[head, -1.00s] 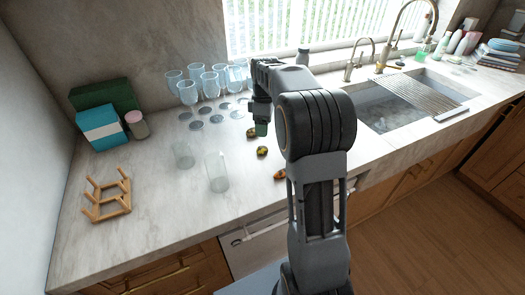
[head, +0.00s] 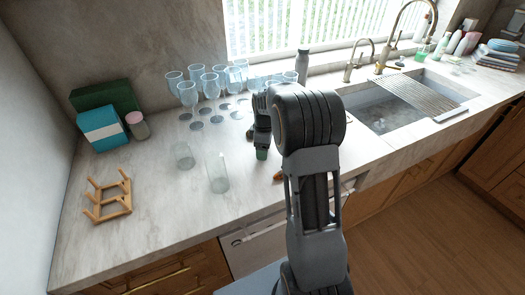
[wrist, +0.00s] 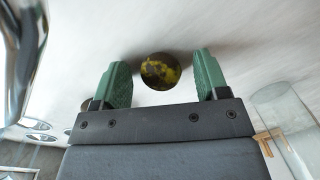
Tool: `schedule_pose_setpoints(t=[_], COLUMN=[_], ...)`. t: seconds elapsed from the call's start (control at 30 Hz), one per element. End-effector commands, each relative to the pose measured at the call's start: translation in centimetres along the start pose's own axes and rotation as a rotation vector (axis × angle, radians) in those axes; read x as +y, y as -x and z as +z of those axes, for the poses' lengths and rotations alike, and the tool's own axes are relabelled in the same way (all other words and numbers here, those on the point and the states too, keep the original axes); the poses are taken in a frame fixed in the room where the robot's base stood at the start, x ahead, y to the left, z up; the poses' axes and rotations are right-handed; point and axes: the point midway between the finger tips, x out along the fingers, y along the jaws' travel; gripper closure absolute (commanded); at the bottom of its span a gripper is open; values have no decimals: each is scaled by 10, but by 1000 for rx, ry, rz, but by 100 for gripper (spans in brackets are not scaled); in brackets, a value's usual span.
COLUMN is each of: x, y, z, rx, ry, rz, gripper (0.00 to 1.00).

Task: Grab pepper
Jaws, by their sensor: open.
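A round, dark green and yellow mottled item, which looks like the pepper (wrist: 160,71), lies on the counter. In the wrist view it shows between the two green fingertips of my gripper (wrist: 162,66), with a gap on both sides. My gripper is open and empty. In the head view my gripper (head: 262,153) points down, low over the counter, and hides the pepper. I cannot tell its exact height above the pepper. A second brownish item (wrist: 95,104) is partly hidden by the left finger.
An orange-brown item (head: 278,177) shows partly beside my arm. Two clear glasses, one a tumbler (head: 218,172), stand left of my gripper. Several stemmed glasses (head: 188,94) stand behind. A wooden rack (head: 109,196) is at left, a grey bottle (head: 302,64) by the window.

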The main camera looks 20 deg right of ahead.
Motion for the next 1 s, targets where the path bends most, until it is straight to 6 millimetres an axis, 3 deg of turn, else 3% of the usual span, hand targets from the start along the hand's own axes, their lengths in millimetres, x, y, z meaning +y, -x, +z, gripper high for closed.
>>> schedule_pose_setpoints(t=[0.17, 0.7, 1.0], x=[0, 0, 0], y=[0, 0, 2], z=[0, 0, 0], rx=[0, 0, 0], ry=[0, 0, 0], rz=[0, 0, 1], gripper=[32, 83, 84])
